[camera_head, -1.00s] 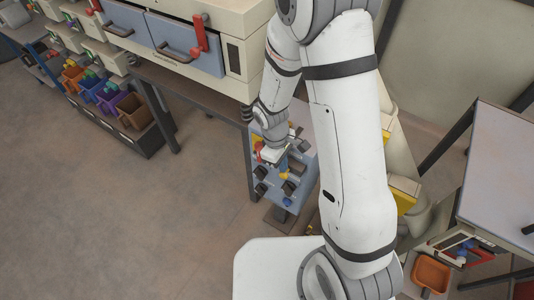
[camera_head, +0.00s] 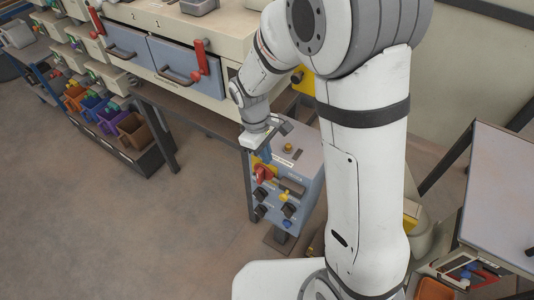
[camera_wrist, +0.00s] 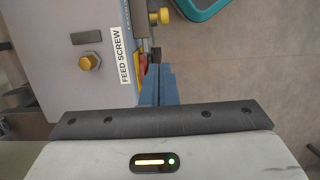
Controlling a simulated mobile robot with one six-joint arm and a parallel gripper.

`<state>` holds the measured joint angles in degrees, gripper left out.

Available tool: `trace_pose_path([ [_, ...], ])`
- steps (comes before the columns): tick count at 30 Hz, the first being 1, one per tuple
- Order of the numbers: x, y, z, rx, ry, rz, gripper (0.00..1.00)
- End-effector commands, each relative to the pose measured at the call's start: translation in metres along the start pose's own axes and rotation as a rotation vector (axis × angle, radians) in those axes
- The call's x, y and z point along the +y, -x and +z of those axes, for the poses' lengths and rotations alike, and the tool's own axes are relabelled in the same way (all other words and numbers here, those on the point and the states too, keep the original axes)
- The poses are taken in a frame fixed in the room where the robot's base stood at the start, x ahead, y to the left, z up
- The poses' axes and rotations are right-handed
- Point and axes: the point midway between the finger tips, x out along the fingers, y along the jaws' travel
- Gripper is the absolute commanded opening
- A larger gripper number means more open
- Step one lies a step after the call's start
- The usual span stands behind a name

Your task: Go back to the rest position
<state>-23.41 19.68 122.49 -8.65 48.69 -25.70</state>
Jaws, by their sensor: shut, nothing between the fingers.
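My gripper (camera_head: 267,155) is shut and empty, with its blue fingers together. In the head view it is just above and in front of the control box (camera_head: 311,178), close to the red rotary switch (camera_head: 264,173) on its yellow plate. In the wrist view the closed fingers (camera_wrist: 157,80) point along the box's edge, beside the "FEED SCREW" label (camera_wrist: 125,56). The red switch (camera_wrist: 140,64) is partly hidden behind them there. I cannot tell whether the fingers touch the box.
The cream cabinet (camera_head: 190,33) with red-handled blue drawers stands behind and left of my gripper. Dark knobs (camera_head: 260,193) and a yellow knob (camera_head: 285,197) stick out of the box front. A table (camera_head: 500,190) stands at right. The floor at left is clear.

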Motion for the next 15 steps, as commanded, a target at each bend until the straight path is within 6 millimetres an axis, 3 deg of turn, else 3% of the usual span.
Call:
trace_pose_path([
  [15,0.0014,0.0033,0.0032,0.007,-0.015,0.002,0.00],
])
